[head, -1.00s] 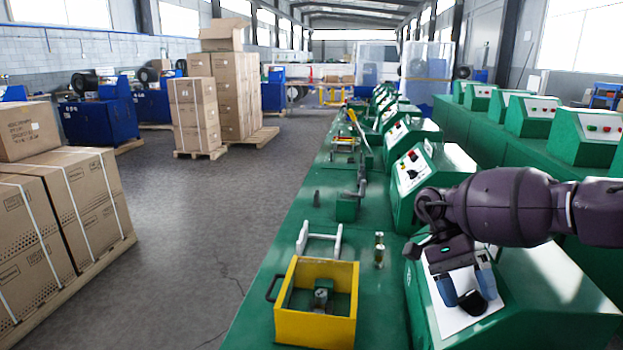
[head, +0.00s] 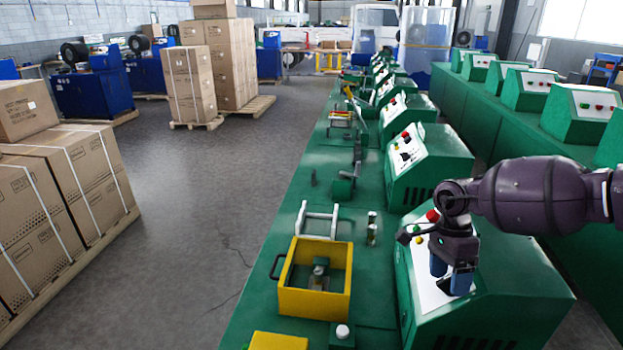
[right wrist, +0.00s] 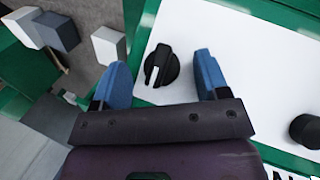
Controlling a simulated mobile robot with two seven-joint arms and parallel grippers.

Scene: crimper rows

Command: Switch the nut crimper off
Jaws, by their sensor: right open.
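The nearest green crimper (head: 505,305) has a sloped white panel (head: 427,287) at the lower right of the head view. In the right wrist view a black rotary knob (right wrist: 161,67) with a white mark sits on the white panel. My right gripper (head: 450,276) is open over the panel. In the right wrist view its blue fingers (right wrist: 161,68) stand on either side of the knob; whether they touch it I cannot tell. My left gripper is out of view.
A second black knob (right wrist: 305,131) is on the panel's right in the wrist view. A yellow open box (head: 313,303) stands on the green bench left of the crimper. More green crimpers (head: 425,160) line up behind. Cartons (head: 70,185) stand at the left across clear floor.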

